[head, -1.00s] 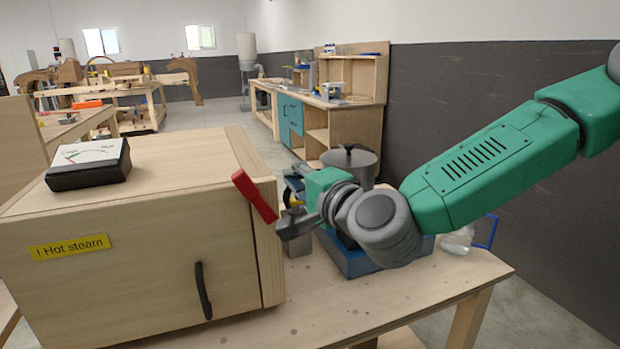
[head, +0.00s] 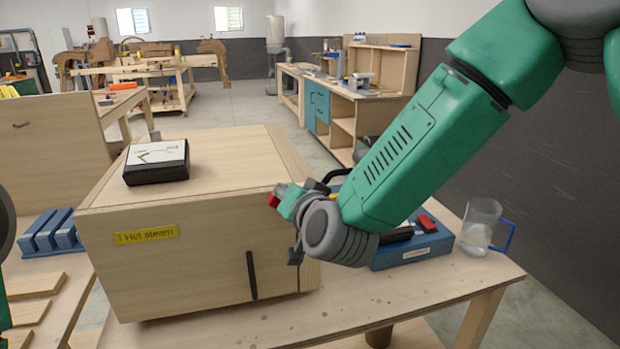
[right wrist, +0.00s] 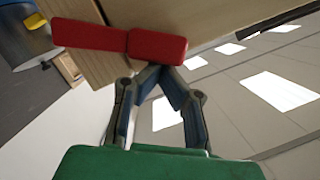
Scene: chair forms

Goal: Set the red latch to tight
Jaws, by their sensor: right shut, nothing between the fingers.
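The red latch (head: 273,200) is at the upper right front edge of the wooden box (head: 180,270). In the head view my right gripper hides most of it. In the right wrist view the latch (right wrist: 118,41) lies nearly level across the box edge, with a thicker block at its right end. My right gripper (right wrist: 160,70) is shut and empty, its fingertips at the lower edge of that block. I cannot tell whether they touch. In the head view my right gripper (head: 283,192) is at the box's right edge. My left gripper is not in view.
A black-sided dial box (head: 156,162) stands on top of the wooden box. The front has a yellow steam label (head: 146,234) and a black handle (head: 251,275). Right of it are a blue case (head: 412,248) and a clear jug (head: 480,225). The table front is clear.

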